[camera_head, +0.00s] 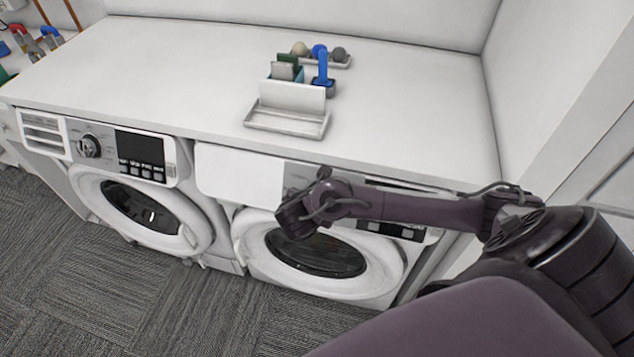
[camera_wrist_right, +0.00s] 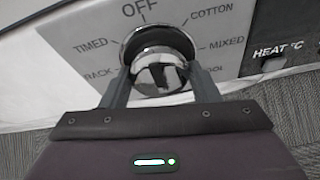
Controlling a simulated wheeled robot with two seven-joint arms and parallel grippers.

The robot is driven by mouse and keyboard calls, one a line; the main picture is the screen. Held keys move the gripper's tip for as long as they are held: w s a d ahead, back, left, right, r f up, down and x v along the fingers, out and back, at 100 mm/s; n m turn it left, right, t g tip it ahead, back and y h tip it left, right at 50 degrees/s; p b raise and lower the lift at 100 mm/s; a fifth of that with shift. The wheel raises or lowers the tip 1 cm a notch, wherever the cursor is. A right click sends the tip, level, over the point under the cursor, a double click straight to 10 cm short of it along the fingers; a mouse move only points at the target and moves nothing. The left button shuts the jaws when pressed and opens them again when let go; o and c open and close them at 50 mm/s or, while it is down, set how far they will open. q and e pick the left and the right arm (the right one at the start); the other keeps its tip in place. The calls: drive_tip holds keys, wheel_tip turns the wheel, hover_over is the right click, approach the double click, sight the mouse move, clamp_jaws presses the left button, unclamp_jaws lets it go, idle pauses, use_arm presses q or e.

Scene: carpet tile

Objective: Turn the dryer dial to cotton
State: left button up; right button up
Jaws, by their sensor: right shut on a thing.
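The dryer (camera_head: 245,247) is the right-hand white front-loading machine under the counter. Its chrome dial (camera_wrist_right: 158,45) shows in the right wrist view, ringed by the words OFF, COTTON, MIXED and TIMED, with RACK and another word partly hidden below. COTTON is up and to the right of the dial, and OFF is above it. My right gripper (camera_wrist_right: 161,75) has one finger on each side of the dial and is shut on it. In the head view my right gripper (camera_head: 297,213) covers the dial. I cannot tell which word the dial points to. My left gripper is not in view.
A second machine (camera_head: 205,215) with its own dial (camera_head: 89,146) stands to the left. The white counter (camera_head: 170,75) above holds a tray (camera_head: 290,123) and small blue and green items. A HEAT panel (camera_wrist_right: 278,52) sits right of the dryer dial. Grey carpet (camera_head: 60,260) lies in front.

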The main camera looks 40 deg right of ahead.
drive_tip(key=shift+f+m+t+y+b, duration=0.3)
drive_tip(key=shift+m+t+b, duration=0.1)
drive_tip(key=shift+m+b, duration=0.85)
drive_tip(key=m+b, duration=0.2)
drive_tip(key=b, duration=0.2)
drive_tip(key=shift+s+m+t, duration=0.1)
drive_tip(key=shift+m+t, duration=0.15)
drive_tip(key=shift+t, duration=0.15)
drive_tip(key=shift+m+t+b, duration=0.3)
drive_tip(key=shift+m+b, duration=0.5)
drive_tip(key=shift+b, duration=0.15)
drive_tip(key=shift+r+m+b, duration=0.2)
drive_tip(key=shift+m+b, duration=0.2)
drive_tip(key=shift+b, duration=0.15)
drive_tip(key=shift+t+y, duration=0.3)
drive_tip(key=o, duration=1)
drive_tip(key=shift+p+v, duration=0.55)
drive_tip(key=shift+v, duration=3.4)
